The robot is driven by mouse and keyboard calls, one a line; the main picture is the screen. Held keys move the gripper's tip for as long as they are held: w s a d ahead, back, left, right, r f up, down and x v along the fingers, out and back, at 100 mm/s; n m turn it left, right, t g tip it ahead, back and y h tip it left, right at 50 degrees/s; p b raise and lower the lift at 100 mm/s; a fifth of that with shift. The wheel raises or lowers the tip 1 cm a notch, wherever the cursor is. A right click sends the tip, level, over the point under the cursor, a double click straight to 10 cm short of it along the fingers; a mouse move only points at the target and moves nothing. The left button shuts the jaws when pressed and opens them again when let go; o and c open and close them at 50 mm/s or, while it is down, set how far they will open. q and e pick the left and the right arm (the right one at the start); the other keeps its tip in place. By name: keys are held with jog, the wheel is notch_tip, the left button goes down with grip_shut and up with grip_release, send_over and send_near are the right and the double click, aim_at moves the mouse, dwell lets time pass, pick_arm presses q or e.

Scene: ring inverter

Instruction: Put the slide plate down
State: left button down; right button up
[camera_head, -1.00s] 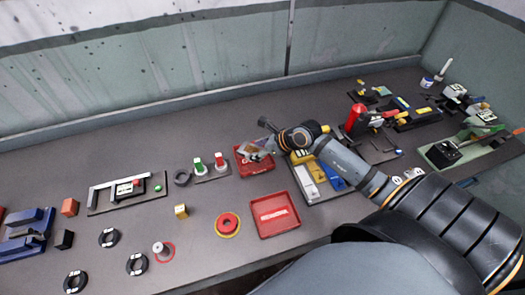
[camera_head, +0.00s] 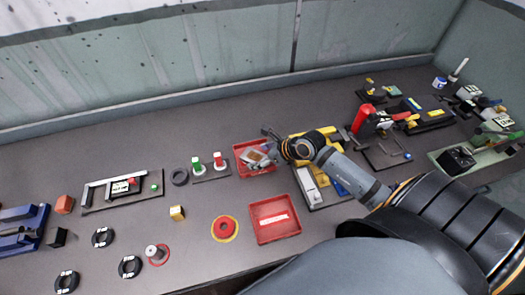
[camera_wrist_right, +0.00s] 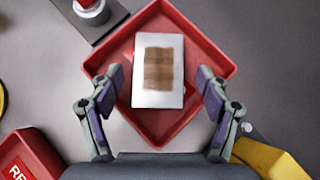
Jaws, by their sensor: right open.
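The slide plate (camera_wrist_right: 158,72) is a white rectangle with a brown patch in its middle. In the right wrist view it lies inside a red tray (camera_wrist_right: 158,133), between my spread fingers and apart from both. My right gripper (camera_wrist_right: 158,92) is open above that tray. In the head view the gripper (camera_head: 268,155) is over the back red tray (camera_head: 240,157), and the plate (camera_head: 257,157) shows as a small pale shape there. How firmly the plate rests on the tray floor cannot be told. My left gripper is not in view.
A second red tray (camera_head: 275,236) lies nearer the front. Green and red capped posts (camera_head: 207,163) stand left of the back tray. A yellow, white and blue block set (camera_head: 312,186) lies right of it. A red button (camera_head: 225,229) is on the table, with bare table around it.

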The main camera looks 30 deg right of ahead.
jog(key=shift+s+d+r, duration=0.1)
jog(key=shift+s+r, duration=0.1)
jog(key=shift+r, duration=0.05)
jog(key=p+v, duration=0.2)
jog(key=v, duration=0.3)
jog(key=shift+r+p, duration=0.2)
jog(key=shift+p, duration=0.15)
jog(key=p+v, duration=0.6)
jog(key=p, duration=0.1)
jog(key=shift+s, duration=0.15)
